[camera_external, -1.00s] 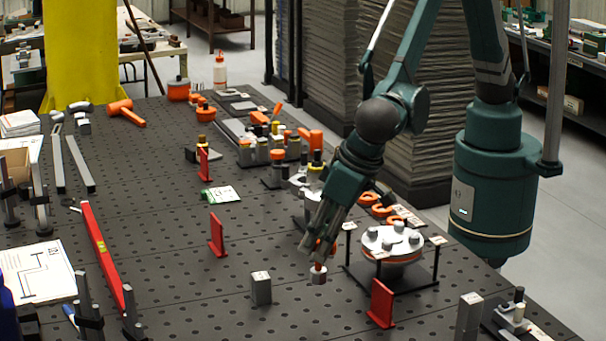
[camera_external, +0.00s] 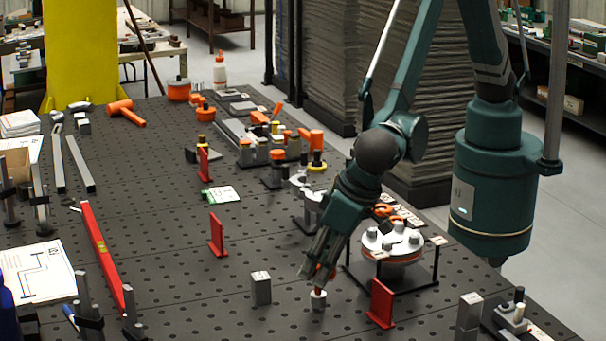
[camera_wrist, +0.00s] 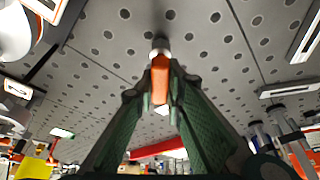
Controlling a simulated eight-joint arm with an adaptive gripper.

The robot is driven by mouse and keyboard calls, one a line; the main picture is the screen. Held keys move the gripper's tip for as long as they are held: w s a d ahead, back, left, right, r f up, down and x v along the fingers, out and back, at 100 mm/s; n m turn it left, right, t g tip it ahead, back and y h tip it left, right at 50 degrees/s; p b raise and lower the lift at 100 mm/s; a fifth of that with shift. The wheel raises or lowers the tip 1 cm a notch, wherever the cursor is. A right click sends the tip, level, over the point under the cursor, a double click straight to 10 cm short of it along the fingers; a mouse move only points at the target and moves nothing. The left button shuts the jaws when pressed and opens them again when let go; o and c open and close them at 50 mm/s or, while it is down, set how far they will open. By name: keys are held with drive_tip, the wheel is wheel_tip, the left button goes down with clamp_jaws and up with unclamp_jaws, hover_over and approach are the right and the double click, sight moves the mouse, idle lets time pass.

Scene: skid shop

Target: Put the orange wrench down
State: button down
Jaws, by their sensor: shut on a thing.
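My gripper (camera_external: 314,274) is shut on the orange wrench (camera_wrist: 160,80), with a finger on each side of it in the wrist view. The wrench also shows between the fingertips in the external view, where my fingers partly hide it. A short grey cylindrical end (camera_external: 318,299) sticks out below the fingertips. It is at or just above the dark perforated table (camera_external: 215,300); I cannot tell whether it touches.
A grey block (camera_external: 261,288) stands left of my gripper. A red upright plate (camera_external: 381,304) and a round flanged fixture (camera_external: 393,243) on a black frame stand to the right. Another red plate (camera_external: 217,235) stands farther back. The table left of the grey block is largely clear.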

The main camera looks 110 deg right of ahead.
drive_tip(key=shift+f, duration=0.4)
drive_tip(key=shift+f, duration=0.2)
drive_tip(key=c, duration=2.4)
unclamp_jaws()
drive_tip(key=shift+o, duration=0.2)
drive_tip(key=shift+r, duration=0.15)
drive_tip(key=v, duration=1.2)
drive_tip(key=shift+b, duration=0.3)
drive_tip(key=shift+d+r, duration=0.1)
